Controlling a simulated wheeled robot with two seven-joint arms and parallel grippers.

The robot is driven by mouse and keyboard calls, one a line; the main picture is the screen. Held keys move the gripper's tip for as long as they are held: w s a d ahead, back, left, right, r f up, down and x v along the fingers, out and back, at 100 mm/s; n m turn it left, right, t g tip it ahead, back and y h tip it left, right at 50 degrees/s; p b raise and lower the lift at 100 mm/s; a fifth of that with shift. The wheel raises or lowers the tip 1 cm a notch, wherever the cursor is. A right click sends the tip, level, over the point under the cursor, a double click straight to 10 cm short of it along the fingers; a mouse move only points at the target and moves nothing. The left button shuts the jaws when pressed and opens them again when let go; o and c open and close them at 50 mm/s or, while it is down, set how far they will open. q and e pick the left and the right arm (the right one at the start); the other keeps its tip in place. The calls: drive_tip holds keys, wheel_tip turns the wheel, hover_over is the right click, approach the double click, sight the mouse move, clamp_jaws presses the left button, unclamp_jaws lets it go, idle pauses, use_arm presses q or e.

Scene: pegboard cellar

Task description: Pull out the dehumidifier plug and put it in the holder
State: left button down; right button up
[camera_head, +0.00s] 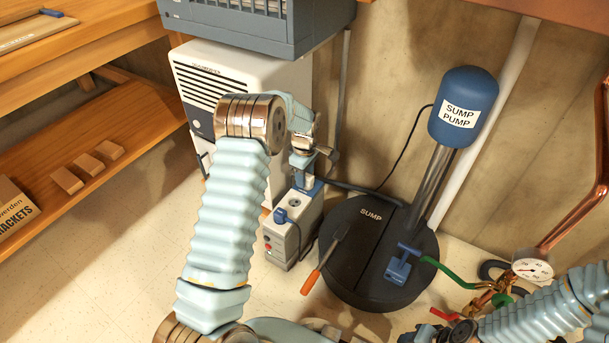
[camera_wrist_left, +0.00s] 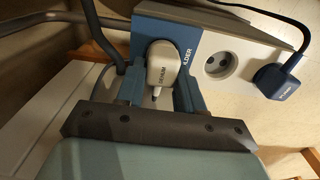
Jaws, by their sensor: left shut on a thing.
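Beside the holder is an empty round socket (camera_wrist_left: 219,64). In the head view my left gripper (camera_head: 303,166) is over the far end of the outlet box (camera_head: 284,243). The white dehumidifier (camera_head: 258,66) stands behind. My right gripper (camera_head: 440,333) is partly visible at the bottom edge.
A dark blue plug (camera_head: 281,214) is in the outlet box near the empty socket. The black sump lid (camera_head: 350,250) with an orange-handled tool (camera_head: 311,281) and the blue sump pump (camera_head: 463,107) are to the right. A gauge (camera_head: 533,269) and pipes stand further right.

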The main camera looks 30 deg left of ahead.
use_arm(q)
drive_tip(key=shift+f, duration=0.4)
idle(0.8)
idle(0.5)
drive_tip(key=c, duration=0.6)
unclamp_jaws()
drive_tip(key=shift+r, duration=0.1)
drive_tip(key=shift+o, duration=0.2)
drive_tip(key=o, duration=0.4)
drive_tip(key=shift+r, duration=0.1)
